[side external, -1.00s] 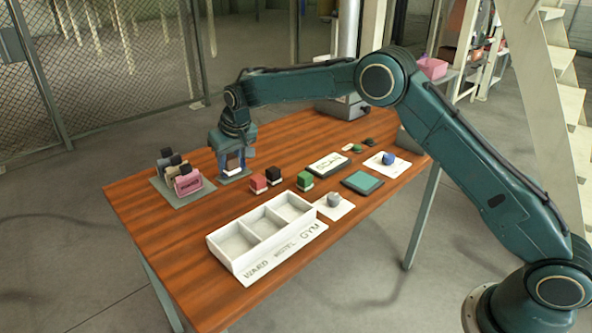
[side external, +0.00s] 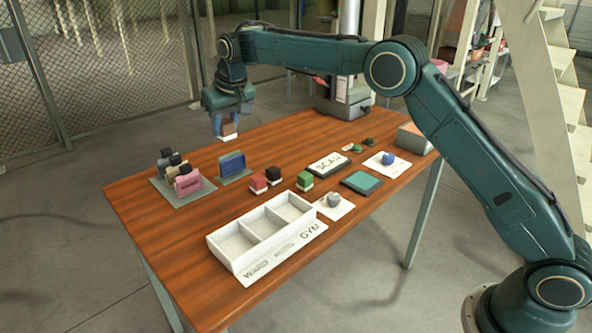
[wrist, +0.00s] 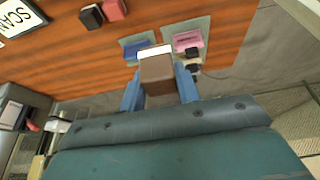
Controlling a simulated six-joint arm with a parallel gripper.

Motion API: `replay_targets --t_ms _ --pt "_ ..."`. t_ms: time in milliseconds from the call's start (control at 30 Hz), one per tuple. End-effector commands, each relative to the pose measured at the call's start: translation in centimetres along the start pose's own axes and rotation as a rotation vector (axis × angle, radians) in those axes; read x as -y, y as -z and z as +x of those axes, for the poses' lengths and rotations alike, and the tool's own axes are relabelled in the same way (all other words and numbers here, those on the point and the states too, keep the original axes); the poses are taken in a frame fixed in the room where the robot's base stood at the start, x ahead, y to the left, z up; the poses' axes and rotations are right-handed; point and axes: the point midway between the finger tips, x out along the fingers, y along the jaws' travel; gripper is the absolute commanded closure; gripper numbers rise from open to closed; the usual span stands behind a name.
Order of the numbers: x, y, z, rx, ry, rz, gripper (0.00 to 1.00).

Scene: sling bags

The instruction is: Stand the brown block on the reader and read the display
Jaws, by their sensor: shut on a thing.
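My gripper (side external: 226,128) is shut on the brown block (side external: 230,130) and holds it in the air above the far left of the table. In the wrist view the brown block (wrist: 157,74), with a white end, sits between the blue fingers of my gripper (wrist: 158,90). The reader (side external: 329,164), a dark pad with a white face marked SCAN, lies mid-table with nothing on it. A dark slab with a plain teal face (side external: 362,182), perhaps the display, lies in front of it. I see no writing on the teal face.
A blue bag (side external: 232,164) stands on a grey mat below my gripper. Several bags (side external: 187,182) stand on another mat to the left. Red (side external: 258,184), black (side external: 273,175) and green (side external: 304,181) blocks stand between there and the reader. A white three-compartment tray (side external: 235,263) is in front.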

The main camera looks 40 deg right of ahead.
Motion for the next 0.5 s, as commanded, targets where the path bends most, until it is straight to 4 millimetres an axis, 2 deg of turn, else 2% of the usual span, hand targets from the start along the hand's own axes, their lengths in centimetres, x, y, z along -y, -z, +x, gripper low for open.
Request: replay_targets --t_ms 333,500 --pt "-0.2 0.0 0.0 -0.001 -0.003 0.007 0.90" --pt "-1.8 -0.2 -0.2 0.000 -0.025 0.063 0.90"
